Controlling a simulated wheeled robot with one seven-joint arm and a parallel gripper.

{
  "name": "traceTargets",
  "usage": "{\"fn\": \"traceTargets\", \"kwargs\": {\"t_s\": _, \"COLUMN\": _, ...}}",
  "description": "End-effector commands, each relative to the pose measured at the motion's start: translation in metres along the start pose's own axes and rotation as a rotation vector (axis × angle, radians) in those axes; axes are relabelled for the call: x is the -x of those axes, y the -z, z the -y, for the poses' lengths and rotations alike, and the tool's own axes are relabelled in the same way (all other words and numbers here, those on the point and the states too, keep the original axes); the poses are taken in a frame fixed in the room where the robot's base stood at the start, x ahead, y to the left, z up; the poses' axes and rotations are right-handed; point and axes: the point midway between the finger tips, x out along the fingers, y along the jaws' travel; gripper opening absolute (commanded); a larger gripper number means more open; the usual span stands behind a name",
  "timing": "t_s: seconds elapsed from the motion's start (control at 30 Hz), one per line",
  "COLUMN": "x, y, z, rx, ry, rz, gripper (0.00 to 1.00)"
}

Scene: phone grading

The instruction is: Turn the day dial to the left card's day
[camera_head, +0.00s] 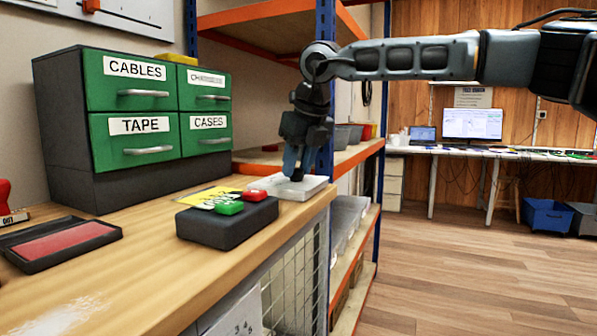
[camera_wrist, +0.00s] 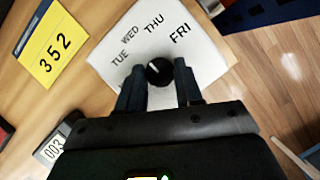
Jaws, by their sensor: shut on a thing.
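The day dial is a white plate (camera_wrist: 205,62) with TUE, WED, THU and FRI around a dark round knob (camera_wrist: 158,71). The knob's white mark points up-left, roughly toward WED. My gripper (camera_wrist: 161,84) is shut on the knob, one finger on each side.
A dark box (camera_head: 225,226) with green and red buttons stands in front of the dial. A small 003 display (camera_wrist: 50,149) is at lower left. Green labelled drawers (camera_head: 135,80) stand behind, and a red-padded tray (camera_head: 65,242) lies at left. Orange-blue shelving (camera_head: 325,100) rises close behind my gripper.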

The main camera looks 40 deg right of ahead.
Motion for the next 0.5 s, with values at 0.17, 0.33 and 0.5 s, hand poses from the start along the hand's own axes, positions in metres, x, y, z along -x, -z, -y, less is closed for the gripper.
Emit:
{"fn": "traceTargets", "kwargs": {"t_s": 0.17, "x": -0.0013, "y": 0.0012, "z": 0.0002, "rx": -0.04, "ry": 0.018, "rz": -0.003, "gripper": 0.05}}
{"fn": "traceTargets", "kwargs": {"t_s": 0.33, "x": -0.0008, "y": 0.0011, "z": 0.0002, "rx": -0.052, "ry": 0.023, "rz": -0.004, "gripper": 0.05}}
{"fn": "traceTargets", "kwargs": {"t_s": 0.5, "x": -0.0006, "y": 0.0011, "z": 0.0002, "rx": -0.053, "ry": 0.023, "rz": -0.005, "gripper": 0.05}}
